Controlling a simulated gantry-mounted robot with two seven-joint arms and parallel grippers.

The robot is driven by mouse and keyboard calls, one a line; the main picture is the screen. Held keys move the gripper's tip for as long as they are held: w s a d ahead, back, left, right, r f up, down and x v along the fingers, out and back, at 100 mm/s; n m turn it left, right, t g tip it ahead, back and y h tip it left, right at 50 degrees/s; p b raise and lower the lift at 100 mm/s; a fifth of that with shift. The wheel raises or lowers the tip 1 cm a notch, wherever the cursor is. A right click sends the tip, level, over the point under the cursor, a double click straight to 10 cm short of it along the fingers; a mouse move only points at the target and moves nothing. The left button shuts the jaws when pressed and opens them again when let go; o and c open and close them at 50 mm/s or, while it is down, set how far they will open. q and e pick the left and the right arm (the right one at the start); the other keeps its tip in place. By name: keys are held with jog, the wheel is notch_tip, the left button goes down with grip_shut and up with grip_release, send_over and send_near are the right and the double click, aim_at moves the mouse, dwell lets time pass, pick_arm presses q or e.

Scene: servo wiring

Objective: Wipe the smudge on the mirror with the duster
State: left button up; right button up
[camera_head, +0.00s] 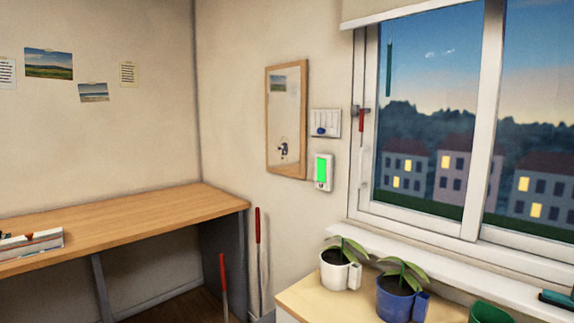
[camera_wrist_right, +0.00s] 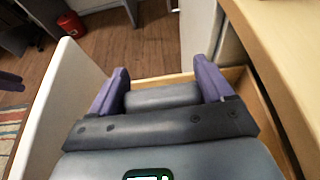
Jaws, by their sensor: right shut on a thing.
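The mirror (camera_head: 286,122) hangs on the wall in a wooden frame, left of the window. A small dark mark (camera_head: 283,149) shows low on its glass; I cannot tell whether it is the smudge or a reflection. In the right wrist view my right gripper (camera_wrist_right: 161,84), with purple fingers, is shut on a grey rounded object (camera_wrist_right: 163,98). It is mostly hidden by the gripper, so I cannot tell whether it is the duster. The gripper is over or in an open wooden drawer (camera_wrist_right: 283,122).
The drawer's white front (camera_wrist_right: 62,95) stands left of my right gripper, a wooden top edge (camera_wrist_right: 275,40) on the right. A white pot (camera_head: 338,273) and a blue pot (camera_head: 395,303) stand below the window. A wooden desk (camera_head: 130,225) is at left. A green-screened device (camera_head: 322,171) is beside the mirror.

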notch_tip(320, 180, up, 7)
jog(key=p, duration=0.5)
jog(key=shift+r, duration=0.15)
jog(key=w+a+r+m+t+h+p, duration=0.2)
jog(key=w+a+r+m+h+p, duration=0.15)
jog(key=a+p, duration=0.25)
jog(key=w+a+r+m+t+h+p, duration=0.1)
jog(key=w+a+r+m+h+p, duration=0.25)
jog(key=a+p, duration=0.25)
jog(key=d+f+m+h, duration=0.1)
jog(key=d+f+h, duration=0.1)
jog(key=d+f, duration=0.25)
jog(key=s+r+p, duration=0.3)
jog(key=r+p, duration=0.8)
jog(key=p, duration=0.1)
jog(key=s+r+p, duration=0.3)
jog(key=r+p, duration=0.9)
jog(key=p, duration=0.1)
jog(key=s+r+p, duration=0.3)
jog(key=r+p, duration=0.8)
jog(key=p, duration=0.2)
jog(key=shift+s+a+r, duration=0.15)
jog(key=shift+s+r, duration=0.1)
jog(key=shift+r, duration=0.05)
